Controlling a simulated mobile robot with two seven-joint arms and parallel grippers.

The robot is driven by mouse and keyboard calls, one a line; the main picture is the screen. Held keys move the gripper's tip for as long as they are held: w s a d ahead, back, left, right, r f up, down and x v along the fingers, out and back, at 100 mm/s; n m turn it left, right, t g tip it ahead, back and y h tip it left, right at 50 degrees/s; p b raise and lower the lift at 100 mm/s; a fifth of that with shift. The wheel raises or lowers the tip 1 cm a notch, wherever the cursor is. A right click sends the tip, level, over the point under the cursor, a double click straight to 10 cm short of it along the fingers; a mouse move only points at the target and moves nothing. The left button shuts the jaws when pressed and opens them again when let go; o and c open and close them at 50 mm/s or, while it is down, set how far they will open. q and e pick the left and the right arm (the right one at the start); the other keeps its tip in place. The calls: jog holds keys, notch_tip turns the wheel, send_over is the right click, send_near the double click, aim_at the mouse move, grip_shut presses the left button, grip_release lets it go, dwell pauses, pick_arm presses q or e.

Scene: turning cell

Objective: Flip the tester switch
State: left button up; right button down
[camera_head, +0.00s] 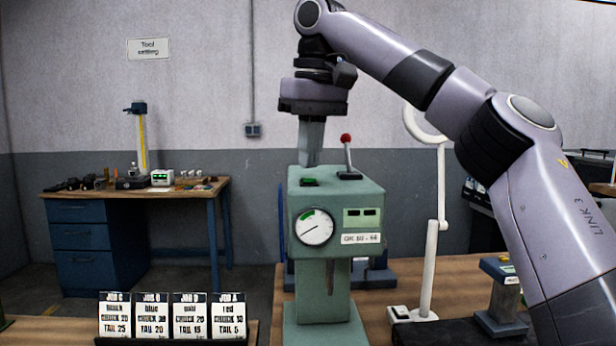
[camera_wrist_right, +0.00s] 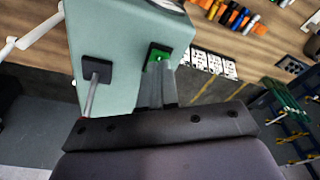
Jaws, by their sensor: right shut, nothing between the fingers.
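The tester (camera_head: 336,205) is a green machine with a round dial and a small display, standing upright on the wooden bench. On its top, at the left, is a green switch (camera_head: 310,182) in a dark frame; the switch also shows in the right wrist view (camera_wrist_right: 158,56). A lever with a red knob (camera_head: 346,139) stands right of the switch. My right gripper (camera_head: 308,163) points down at the tester top, shut and empty. In the right wrist view its fingertips (camera_wrist_right: 157,70) are at the switch's edge; I cannot tell whether they touch it. My left gripper is out of view.
Several job cards (camera_head: 172,315) stand on a dark rack at the front left. A blue workbench (camera_head: 130,205) with tools is at the back left.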

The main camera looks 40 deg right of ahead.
jog(key=shift+f+b, duration=0.55)
jog(key=shift+f, duration=0.3)
dwell(0.8)
notch_tip(320, 180, up, 3)
jog(key=p, duration=0.3)
jog(key=shift+f, duration=0.1)
jog(key=shift+r, duration=2.15)
